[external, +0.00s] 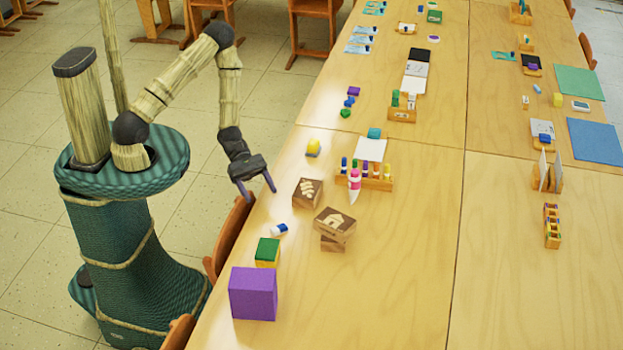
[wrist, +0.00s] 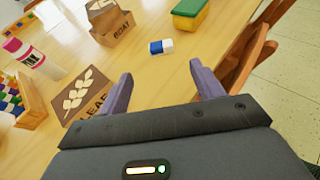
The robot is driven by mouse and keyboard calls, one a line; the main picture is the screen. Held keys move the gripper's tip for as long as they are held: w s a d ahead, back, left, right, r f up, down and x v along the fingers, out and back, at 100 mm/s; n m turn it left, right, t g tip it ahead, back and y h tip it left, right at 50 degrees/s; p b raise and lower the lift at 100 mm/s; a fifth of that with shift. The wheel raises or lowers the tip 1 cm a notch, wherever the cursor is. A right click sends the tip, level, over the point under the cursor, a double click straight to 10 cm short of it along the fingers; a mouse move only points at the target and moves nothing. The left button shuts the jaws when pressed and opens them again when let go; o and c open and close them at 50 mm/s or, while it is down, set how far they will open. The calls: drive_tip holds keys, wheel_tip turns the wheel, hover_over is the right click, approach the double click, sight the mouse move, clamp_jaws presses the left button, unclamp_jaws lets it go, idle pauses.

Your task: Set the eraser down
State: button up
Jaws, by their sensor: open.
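The eraser (external: 279,230), a small white and blue block, lies on the table near its left edge in the external view. It also shows in the wrist view (wrist: 161,47), flat on the wood beyond the fingertips. My gripper (external: 257,189) is open and empty, raised near the table's left edge. In the wrist view its two purple fingers (wrist: 161,80) are spread apart, with bare table between them. The eraser is apart from both fingers.
A chair (external: 229,238) stands against the table edge.

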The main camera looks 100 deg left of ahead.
drive_tip(key=s+d+r+m+g+y, duration=0.4)
drive_tip(key=s+d+m+g, duration=0.45)
drive_tip(key=m, duration=0.75)
wheel_tip(320, 180, up, 11)
drive_tip(key=a+m+t+y, duration=0.1)
drive_tip(key=m+y, duration=0.4)
drive_tip(key=m, duration=0.6)
drive_tip(key=shift+w+a+f+t, duration=0.15)
drive_tip(key=shift+w+a+t, duration=0.25)
drive_tip(key=shift+a, duration=0.2)
